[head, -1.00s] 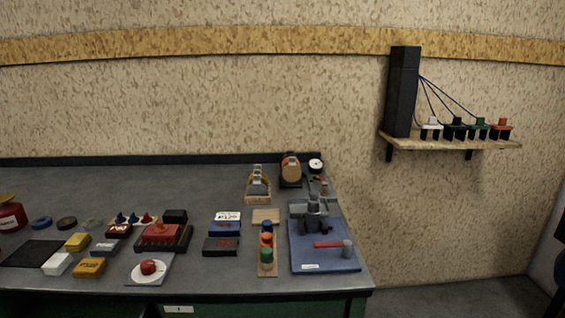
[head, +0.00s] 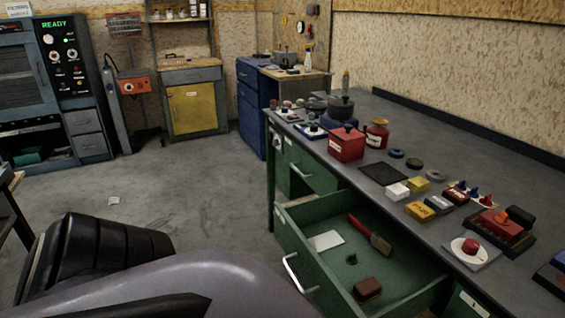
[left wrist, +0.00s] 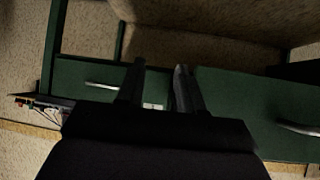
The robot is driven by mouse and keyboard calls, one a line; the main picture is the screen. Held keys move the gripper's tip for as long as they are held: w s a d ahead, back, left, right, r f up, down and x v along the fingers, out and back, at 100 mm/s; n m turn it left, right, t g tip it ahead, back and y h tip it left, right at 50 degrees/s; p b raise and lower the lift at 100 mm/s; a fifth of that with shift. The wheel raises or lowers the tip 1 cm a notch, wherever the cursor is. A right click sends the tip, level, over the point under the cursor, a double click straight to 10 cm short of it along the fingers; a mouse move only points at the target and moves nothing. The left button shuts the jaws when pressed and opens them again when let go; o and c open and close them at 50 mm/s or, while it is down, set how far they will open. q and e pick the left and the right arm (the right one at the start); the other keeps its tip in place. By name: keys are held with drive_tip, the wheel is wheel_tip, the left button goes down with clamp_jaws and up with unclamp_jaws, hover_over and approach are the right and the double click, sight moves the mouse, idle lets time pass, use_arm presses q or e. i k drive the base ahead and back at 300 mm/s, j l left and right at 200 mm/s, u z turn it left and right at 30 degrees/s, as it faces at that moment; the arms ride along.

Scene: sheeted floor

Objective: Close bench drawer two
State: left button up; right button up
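A green bench drawer (head: 340,262) is pulled out of the bench in the head view. Its metal handle (head: 298,274) is on its front; no number on it is readable. A brush with a red handle (head: 370,234), a white card (head: 326,240) and a brown block (head: 367,289) lie inside. My left gripper (left wrist: 160,75) is open and empty in the left wrist view. Green drawer fronts show beyond its fingers, with one handle (left wrist: 103,86) to the left and another handle (left wrist: 298,128) at the right. Contact with them cannot be told. My right gripper is not in view.
The grey bench top (head: 432,145) carries a red box (head: 346,143), a red jar (head: 377,134) and many small parts. Another green drawer front (head: 308,172) is farther along the bench. A yellow cabinet (head: 197,109) stands at the back.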

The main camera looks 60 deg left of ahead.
sight(411, 281)
drive_tip(key=u, duration=1.5)
drive_tip(key=z, duration=0.4)
drive_tip(key=i+j, duration=0.05)
